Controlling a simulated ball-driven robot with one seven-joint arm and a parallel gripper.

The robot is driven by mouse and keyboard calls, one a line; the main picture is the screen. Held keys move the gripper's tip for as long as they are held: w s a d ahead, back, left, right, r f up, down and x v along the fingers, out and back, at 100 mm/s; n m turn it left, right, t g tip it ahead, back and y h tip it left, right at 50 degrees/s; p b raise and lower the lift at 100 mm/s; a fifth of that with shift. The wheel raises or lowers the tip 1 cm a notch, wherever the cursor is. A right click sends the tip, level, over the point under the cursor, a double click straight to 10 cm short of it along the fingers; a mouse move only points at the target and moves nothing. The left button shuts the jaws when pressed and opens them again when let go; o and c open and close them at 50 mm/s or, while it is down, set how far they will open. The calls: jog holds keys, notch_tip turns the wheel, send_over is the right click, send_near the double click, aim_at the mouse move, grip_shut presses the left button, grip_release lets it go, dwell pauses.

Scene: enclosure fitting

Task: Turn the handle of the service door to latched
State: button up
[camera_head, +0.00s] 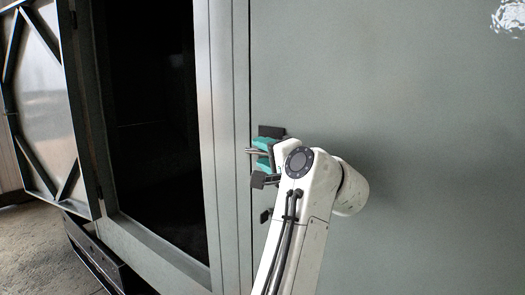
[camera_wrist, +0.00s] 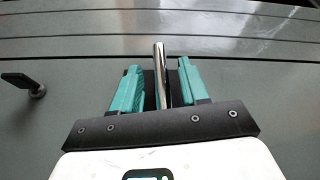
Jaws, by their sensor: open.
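The service door (camera_head: 420,110) is a broad grey-green panel filling the right of the head view, and it appears closed. Its handle (camera_head: 250,152) is a thin metal bar near the door's left edge, at a dark mounting plate (camera_head: 271,131). My gripper (camera_head: 262,154) is open, with its teal fingers at the handle and mostly in front of it. In the wrist view the shiny handle bar (camera_wrist: 159,75) stands between the two fingers of my gripper (camera_wrist: 158,68), with gaps visible on both sides. The handle's base is partly hidden by the fingers.
A small black fitting (camera_head: 265,216) sits lower on the door; a black knob on a post (camera_wrist: 22,81) shows in the wrist view. At the left is a dark opening (camera_head: 150,110) with a braced panel (camera_head: 48,90) swung open beside it.

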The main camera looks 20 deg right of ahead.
jog(key=shift+w+a, duration=0.1)
jog(key=shift+w, duration=0.35)
grip_shut()
